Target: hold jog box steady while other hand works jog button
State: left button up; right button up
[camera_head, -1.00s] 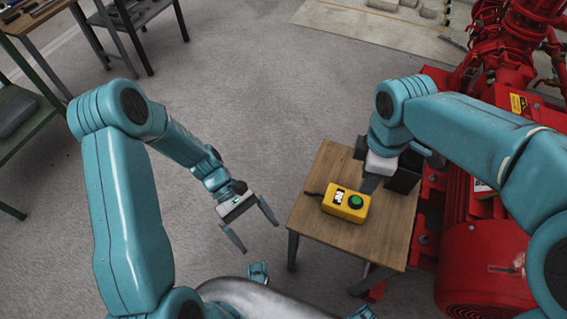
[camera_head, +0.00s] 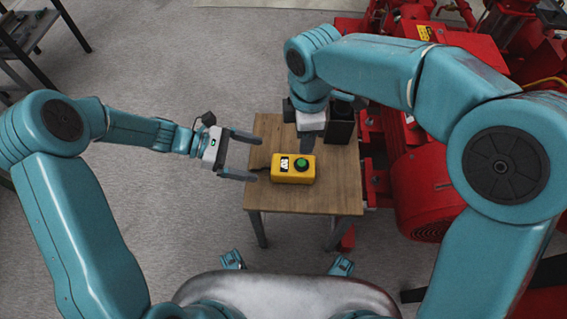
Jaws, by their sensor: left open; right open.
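The jog box (camera_head: 284,177) is a small yellow box lying on a wooden table. The green jog button (camera_head: 302,165) is on its top, beside a black-and-white label. My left gripper (camera_head: 258,158) is open and points right. Its fingertips are just left of the box, with a gap between them and the box. My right gripper (camera_head: 307,139) points down just behind the box, above the table; its fingers are seen nearly edge-on and do not visibly touch the box.
The small wooden table (camera_head: 340,188) has bare top in front and to the right of the box. A black block (camera_head: 340,121) stands at its back right. The red pumpset (camera_head: 428,190) is close to the right. Grey floor (camera_head: 170,215) is open to the left.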

aim_at(286, 167)
pick_arm(q)
jog(key=x, duration=1)
jog(key=shift+a, duration=0.1)
jog(key=c, duration=1.3)
jog(key=shift+o, duration=0.2)
pick_arm(e)
grip_shut()
dwell(0.5)
